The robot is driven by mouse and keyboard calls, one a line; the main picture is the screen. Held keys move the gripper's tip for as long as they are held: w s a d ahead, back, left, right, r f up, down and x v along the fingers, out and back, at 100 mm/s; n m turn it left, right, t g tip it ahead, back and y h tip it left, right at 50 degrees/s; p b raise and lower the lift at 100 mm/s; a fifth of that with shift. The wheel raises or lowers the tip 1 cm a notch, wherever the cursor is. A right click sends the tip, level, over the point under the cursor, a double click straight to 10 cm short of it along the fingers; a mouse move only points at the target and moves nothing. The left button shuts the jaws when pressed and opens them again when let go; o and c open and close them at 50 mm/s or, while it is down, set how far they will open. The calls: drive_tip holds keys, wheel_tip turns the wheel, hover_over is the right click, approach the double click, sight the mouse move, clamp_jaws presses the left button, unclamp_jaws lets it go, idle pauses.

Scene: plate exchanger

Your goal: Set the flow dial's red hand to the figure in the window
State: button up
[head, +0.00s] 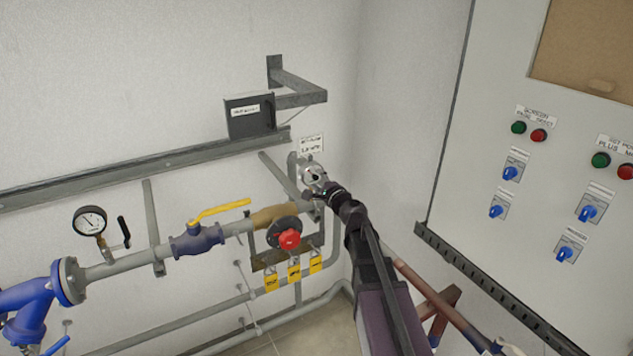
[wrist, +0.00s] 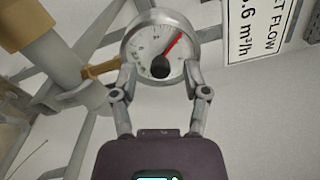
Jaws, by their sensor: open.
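The flow dial (wrist: 146,38) is a round white-faced gauge with a grey rim, mounted on pipework; in the head view it is small and partly covered by my gripper (head: 320,187). Its red hand (wrist: 173,43) points up and to the right in the wrist view. A dark round knob (wrist: 160,67) sits at the dial's lower middle. My gripper (wrist: 160,70) is open, with one finger on each side of the dial's lower part. I cannot tell whether the fingers touch it. The scale figures are too small to read.
A white sign (wrist: 257,30) beside the dial reads "ET FLOW" and ".6 m³/h", its start cut off. A red valve knob (head: 289,240), yellow-handled valve (head: 219,211) and yellow tags (head: 294,273) are left of my arm. A switch cabinet (head: 480,130) stands at right.

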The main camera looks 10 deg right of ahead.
drive_tip(key=shift+s, duration=0.1)
drive_tip(key=v, duration=1.2)
idle(0.4)
drive_tip(key=s+a+f+n+g+y+b, duration=0.1)
drive_tip(key=s+a+f+n+g+b, duration=0.2)
drive_tip(key=f, duration=0.4)
drive_tip(key=s+a+f+n+g+b, duration=0.1)
drive_tip(key=a+f+n+g+b, duration=0.3)
drive_tip(key=f, duration=0.3)
drive_tip(key=s+a+f+n+g+y+b, duration=0.1)
drive_tip(key=s+a+f+n+g+b, duration=0.2)
drive_tip(key=f, duration=0.4)
drive_tip(key=s+d+f+n+g+h+b, duration=0.2)
drive_tip(key=s+f+b, duration=0.3)
drive_tip(key=f, duration=0.4)
drive_tip(key=s+d+f+n+g+h+b, duration=0.3)
drive_tip(key=s+f+n+g+h+b, duration=0.2)
drive_tip(key=f, duration=0.5)
drive_tip(key=shift+d+f+n+h+b, duration=0.15)
drive_tip(key=shift+d+n+h+b, duration=0.2)
drive_tip(key=shift+b, duration=0.55)
